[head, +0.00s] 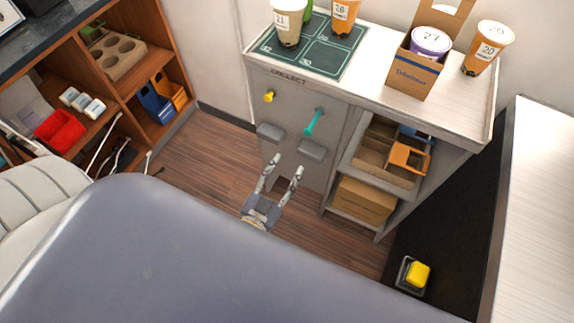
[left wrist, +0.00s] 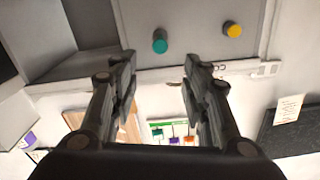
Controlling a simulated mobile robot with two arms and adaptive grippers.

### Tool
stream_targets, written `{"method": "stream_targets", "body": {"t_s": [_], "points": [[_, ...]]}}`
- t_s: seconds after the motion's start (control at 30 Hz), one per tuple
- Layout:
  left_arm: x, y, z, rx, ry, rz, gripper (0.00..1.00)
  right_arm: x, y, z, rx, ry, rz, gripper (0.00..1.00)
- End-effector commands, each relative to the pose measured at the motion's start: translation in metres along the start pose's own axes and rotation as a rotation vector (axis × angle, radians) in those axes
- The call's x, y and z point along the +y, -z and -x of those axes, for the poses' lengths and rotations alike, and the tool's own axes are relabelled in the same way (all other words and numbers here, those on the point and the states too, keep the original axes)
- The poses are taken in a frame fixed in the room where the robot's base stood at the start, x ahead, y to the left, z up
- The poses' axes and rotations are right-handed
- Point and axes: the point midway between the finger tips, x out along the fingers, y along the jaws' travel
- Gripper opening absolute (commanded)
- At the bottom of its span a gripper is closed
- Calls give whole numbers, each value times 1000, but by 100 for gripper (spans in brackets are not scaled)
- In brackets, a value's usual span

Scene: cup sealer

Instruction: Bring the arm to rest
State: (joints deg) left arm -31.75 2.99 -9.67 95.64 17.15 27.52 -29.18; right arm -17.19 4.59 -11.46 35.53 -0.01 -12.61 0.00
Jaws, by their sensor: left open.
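My left gripper (head: 281,174) is open and empty in the head view. It hangs in front of the grey cabinet (head: 335,112), below a yellow knob (head: 269,96) and a teal handle (head: 315,121). In the left wrist view its two fingers (left wrist: 160,85) stand apart with nothing between them. The teal handle (left wrist: 160,41) and yellow knob (left wrist: 232,29) lie beyond the fingertips there. Most of my left arm is hidden behind my own grey body in the head view. My right gripper is not in view.
The counter carries cups on a green mat (head: 271,53), a cardboard carrier (head: 414,77) and an orange cup (head: 487,48). Shelves (head: 427,181) open at the cabinet's right. A wooden shelf unit (head: 187,90) stands left. A yellow button (head: 418,274) sits lower right. Wooden floor (head: 200,150) is clear between.

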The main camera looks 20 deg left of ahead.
Motion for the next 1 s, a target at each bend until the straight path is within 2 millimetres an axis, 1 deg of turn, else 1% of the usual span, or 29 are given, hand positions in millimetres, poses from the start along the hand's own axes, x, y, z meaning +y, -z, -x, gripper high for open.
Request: {"method": "stream_targets", "body": {"t_s": [0.43,0.5,0.57,0.67,0.7,0.77,0.8,0.87,0.9,0.97,1.0], "points": [[0,-2,0,-4,-2,0,43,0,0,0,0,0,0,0],[4,-11,1,-26,-14,1,43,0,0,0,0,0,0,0],[10,-29,3,-66,-34,3,43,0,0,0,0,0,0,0],[25,-78,13,-184,-89,9,43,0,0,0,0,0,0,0],[32,-102,20,-247,-116,13,43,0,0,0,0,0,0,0],[42,-142,35,-350,-155,18,43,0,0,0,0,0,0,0],[48,-168,47,-421,-179,22,43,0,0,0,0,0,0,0],[55,-206,67,-529,-211,27,43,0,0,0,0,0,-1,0],[59,-230,82,-603,-229,31,43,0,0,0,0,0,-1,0],[62,-264,108,-714,-253,34,43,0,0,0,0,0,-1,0],[64,-286,128,-792,-266,36,43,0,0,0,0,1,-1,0]]}}
